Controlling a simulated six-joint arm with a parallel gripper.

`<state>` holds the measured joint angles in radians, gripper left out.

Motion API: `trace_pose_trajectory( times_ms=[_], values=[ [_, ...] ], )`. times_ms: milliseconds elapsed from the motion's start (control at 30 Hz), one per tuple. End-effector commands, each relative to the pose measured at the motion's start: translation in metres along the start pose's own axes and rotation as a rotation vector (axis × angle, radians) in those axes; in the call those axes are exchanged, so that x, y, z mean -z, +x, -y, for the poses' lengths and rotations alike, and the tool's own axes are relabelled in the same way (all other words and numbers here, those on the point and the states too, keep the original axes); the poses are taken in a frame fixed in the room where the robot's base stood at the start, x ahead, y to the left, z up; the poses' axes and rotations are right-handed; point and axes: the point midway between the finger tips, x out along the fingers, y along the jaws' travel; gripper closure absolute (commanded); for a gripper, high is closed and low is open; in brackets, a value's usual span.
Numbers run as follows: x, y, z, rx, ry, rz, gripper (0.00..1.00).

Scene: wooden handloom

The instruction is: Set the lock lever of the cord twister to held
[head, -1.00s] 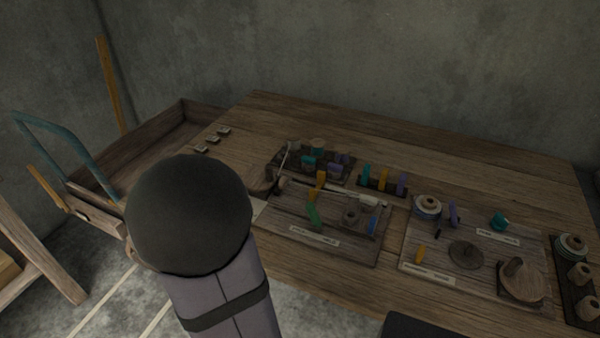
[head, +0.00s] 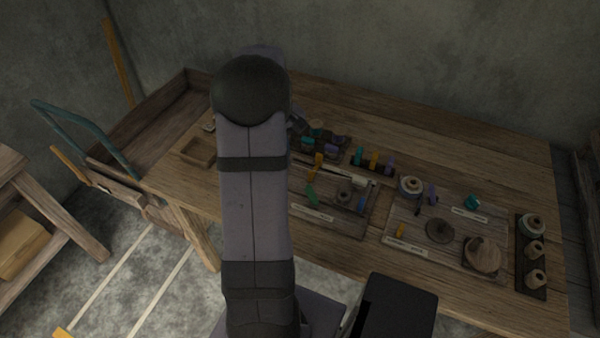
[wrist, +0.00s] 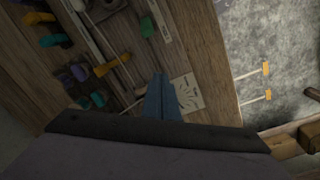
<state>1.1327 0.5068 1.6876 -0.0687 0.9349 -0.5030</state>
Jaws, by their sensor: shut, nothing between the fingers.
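A wooden board (head: 336,219) in the head view carries a pale rod (head: 340,174), a green lever (head: 312,196), a yellow lever (head: 318,162), a blue lever (head: 361,204) and a small spool (head: 344,190). It may be the cord twister; its label is too small to read, and I cannot tell which lever is the lock lever. In the wrist view the green lever (wrist: 147,27) and yellow lever (wrist: 112,65) show beyond my gripper (wrist: 161,80). My gripper is shut and empty, apart from both levers. My arm hides part of the board's left side in the head view.
A second board with a dark disc (head: 440,230) and a wooden cone (head: 482,253) lies to the right. A marked white card (wrist: 187,92) lies near the table edge. The table's back right is clear.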

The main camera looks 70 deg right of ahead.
Motion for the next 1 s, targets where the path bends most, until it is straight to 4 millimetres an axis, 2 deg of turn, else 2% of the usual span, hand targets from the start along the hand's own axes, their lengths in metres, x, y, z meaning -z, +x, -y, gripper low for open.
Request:
trace_pose_trajectory(
  times_ms=[33, 133, 400, 600, 1000],
  values=[
    [0.007, -0.010, -0.006, -0.013, -0.077, -0.011, 1.00],
    [0.009, -0.020, -0.010, -0.016, -0.232, 0.000, 1.00],
    [-0.004, -0.020, -0.004, 0.020, -0.515, 0.048, 1.00],
    [-0.005, -0.020, -0.003, 0.023, -0.588, 0.048, 1.00],
    [-0.005, -0.019, -0.003, 0.024, -0.592, 0.048, 1.00]
  ],
)
